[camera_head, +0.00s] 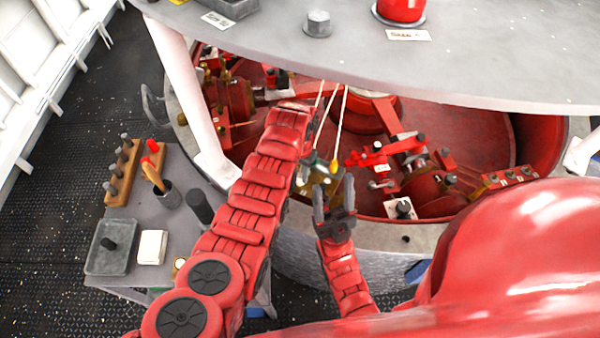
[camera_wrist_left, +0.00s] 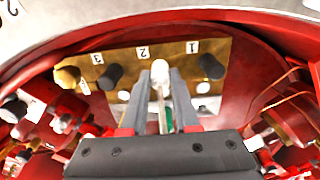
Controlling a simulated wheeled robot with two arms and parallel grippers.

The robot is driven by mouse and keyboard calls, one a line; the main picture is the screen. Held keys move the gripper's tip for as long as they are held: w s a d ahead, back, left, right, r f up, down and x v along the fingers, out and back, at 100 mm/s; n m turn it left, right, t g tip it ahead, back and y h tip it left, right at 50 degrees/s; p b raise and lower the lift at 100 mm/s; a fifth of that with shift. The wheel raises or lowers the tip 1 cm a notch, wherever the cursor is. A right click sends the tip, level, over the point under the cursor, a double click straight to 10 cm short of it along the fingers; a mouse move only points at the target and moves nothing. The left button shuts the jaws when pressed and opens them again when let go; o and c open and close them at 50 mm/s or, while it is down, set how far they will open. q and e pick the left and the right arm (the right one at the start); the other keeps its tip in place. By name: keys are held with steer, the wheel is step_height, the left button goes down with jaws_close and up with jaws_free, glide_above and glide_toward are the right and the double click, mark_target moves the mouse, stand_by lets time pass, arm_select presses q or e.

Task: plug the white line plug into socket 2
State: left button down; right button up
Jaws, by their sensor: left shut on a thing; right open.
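In the left wrist view my left gripper (camera_wrist_left: 161,82) is shut on the white line plug (camera_wrist_left: 160,68), with a pale line running back between the fingers. A brass panel (camera_wrist_left: 175,51) lies ahead, with labels 3, 2 and 1 from left to right. The plug's tip is in front of the panel just right of and below label 2 (camera_wrist_left: 143,52). The plug and fingers hide socket 2, so I cannot tell whether they touch. In the head view my left arm hides its fingers. My right gripper (camera_head: 335,197) is open and empty, below the drum's rim.
Black plugs stand beside label 3 (camera_wrist_left: 111,75) and label 1 (camera_wrist_left: 211,67). White lines (camera_head: 340,118) hang under the grey top (camera_head: 470,60). Red fittings (camera_head: 385,155) crowd the drum. A side table (camera_head: 130,205) stands at left.

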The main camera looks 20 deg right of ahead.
arm_select(q)
steer(key=shift+f+b, duration=0.25)
steer(key=shift+b, duration=0.05)
steer(key=c, duration=0.6)
jaws_free()
steer(key=shift+r, duration=0.1)
steer(key=shift+r, duration=0.5)
step_height(320, 180, up, 6)
steer(key=shift+f+b, duration=0.2)
steer(key=shift+b, duration=1.05)
steer(key=shift+r, duration=0.4)
